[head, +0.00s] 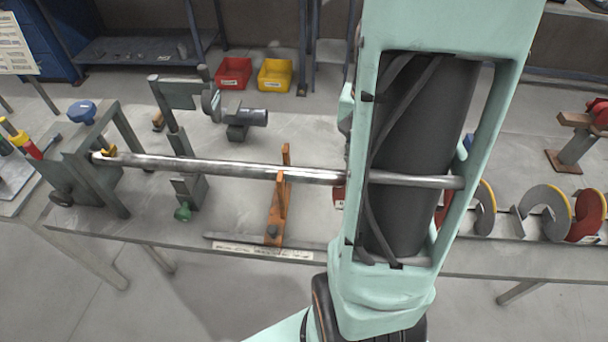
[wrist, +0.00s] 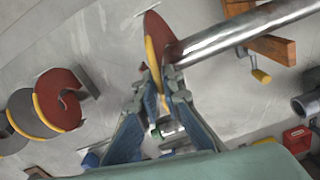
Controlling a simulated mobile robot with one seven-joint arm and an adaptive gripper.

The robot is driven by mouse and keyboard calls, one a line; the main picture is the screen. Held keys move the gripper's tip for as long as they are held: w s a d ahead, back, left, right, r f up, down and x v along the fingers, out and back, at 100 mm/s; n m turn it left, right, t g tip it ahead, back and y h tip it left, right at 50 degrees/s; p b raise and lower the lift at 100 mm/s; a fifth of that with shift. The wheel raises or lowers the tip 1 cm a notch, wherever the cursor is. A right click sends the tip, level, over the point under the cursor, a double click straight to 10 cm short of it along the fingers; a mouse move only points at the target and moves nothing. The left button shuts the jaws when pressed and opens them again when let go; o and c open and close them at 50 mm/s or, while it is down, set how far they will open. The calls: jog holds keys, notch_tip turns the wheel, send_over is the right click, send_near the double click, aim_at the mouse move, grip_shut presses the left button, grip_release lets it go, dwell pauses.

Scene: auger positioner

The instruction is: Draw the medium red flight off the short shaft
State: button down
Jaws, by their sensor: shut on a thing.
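The steel shaft (head: 240,167) runs nearly level from a grey holder (head: 95,165) at the left to behind my arm. In the wrist view the shaft (wrist: 235,33) comes in from the upper right. A red flight with a yellow edge (wrist: 158,30) stands on edge at the shaft's near end. I cannot tell whether it is still around the shaft or just off its end. My gripper (wrist: 161,88) is shut on the flight's lower edge. In the head view my arm hides the gripper and most of this flight.
An orange support (head: 280,205) stands under the shaft. Grey and red flights (head: 588,217) sit at the bench's right; some show in the wrist view (wrist: 60,95). A grey clamp post (head: 182,140) stands behind the shaft. Red (head: 234,73) and yellow bins (head: 275,74) lie farther back.

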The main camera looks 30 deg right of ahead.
jog(key=shift+s+d+b, duration=0.15)
jog(key=shift+s+d, duration=0.35)
jog(key=shift+d, duration=0.3)
jog(key=shift+s+d+b, duration=0.15)
jog(key=shift+s+d, duration=0.4)
jog(key=shift+d, duration=0.25)
jog(key=shift+s+d+b, duration=0.15)
jog(key=shift+s+d, duration=0.35)
jog(key=shift+d, duration=0.3)
jog(key=shift+s, duration=0.1)
